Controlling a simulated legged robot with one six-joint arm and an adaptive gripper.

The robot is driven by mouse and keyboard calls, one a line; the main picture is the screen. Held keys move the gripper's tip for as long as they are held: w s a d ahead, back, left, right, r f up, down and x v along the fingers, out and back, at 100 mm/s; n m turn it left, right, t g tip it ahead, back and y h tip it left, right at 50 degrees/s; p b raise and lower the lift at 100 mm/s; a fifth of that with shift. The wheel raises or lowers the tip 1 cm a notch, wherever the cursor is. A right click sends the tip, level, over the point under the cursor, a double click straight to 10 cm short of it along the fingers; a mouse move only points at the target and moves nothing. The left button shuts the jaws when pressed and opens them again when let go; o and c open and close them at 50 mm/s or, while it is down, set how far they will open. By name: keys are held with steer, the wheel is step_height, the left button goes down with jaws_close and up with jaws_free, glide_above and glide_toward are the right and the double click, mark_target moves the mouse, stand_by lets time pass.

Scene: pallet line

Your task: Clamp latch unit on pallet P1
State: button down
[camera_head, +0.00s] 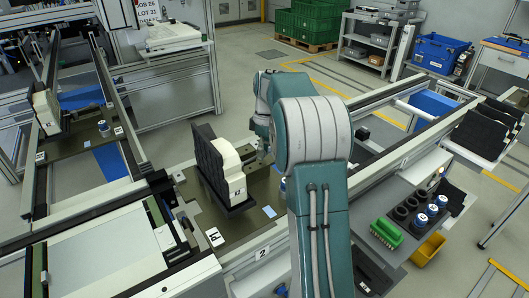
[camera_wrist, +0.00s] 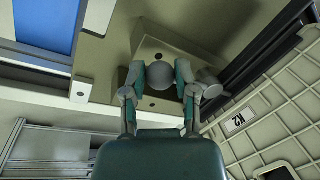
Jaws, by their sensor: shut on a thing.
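A pallet (camera_head: 262,190) with a label reading P1 (camera_head: 214,237) lies on the line left of my arm. On it stands a cream-and-black unit (camera_head: 230,172), upright on a black base. In the wrist view, my gripper (camera_wrist: 160,82) is shut on a round grey knob (camera_wrist: 162,72), with one finger on each side. The knob sits in front of a beige block (camera_wrist: 178,52) with a dark hole. A ribbed panel (camera_wrist: 270,118) with a K2 label (camera_wrist: 234,122) stands right of the gripper. In the head view my arm hides the fingertips.
A second pallet (camera_head: 80,143) with a similar cream-and-black unit (camera_head: 46,108) is at the left. Right of my arm, a bench holds blue-topped cylinders (camera_head: 421,220) and a green block (camera_head: 386,233). Black parts (camera_head: 484,130) lean at the right. Rails run beside the pallet.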

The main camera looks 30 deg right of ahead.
steer(key=shift+w+a, duration=0.1)
steer(key=shift+w, duration=0.1)
steer(key=shift+c, duration=2)
jaws_free()
steer(key=shift+w, duration=0.1)
steer(key=shift+r, duration=0.1)
step_height(320, 180, up, 11)
steer(key=w+d, duration=0.1)
steer(key=shift+w+d+r, duration=0.2)
steer(key=shift+d, duration=0.15)
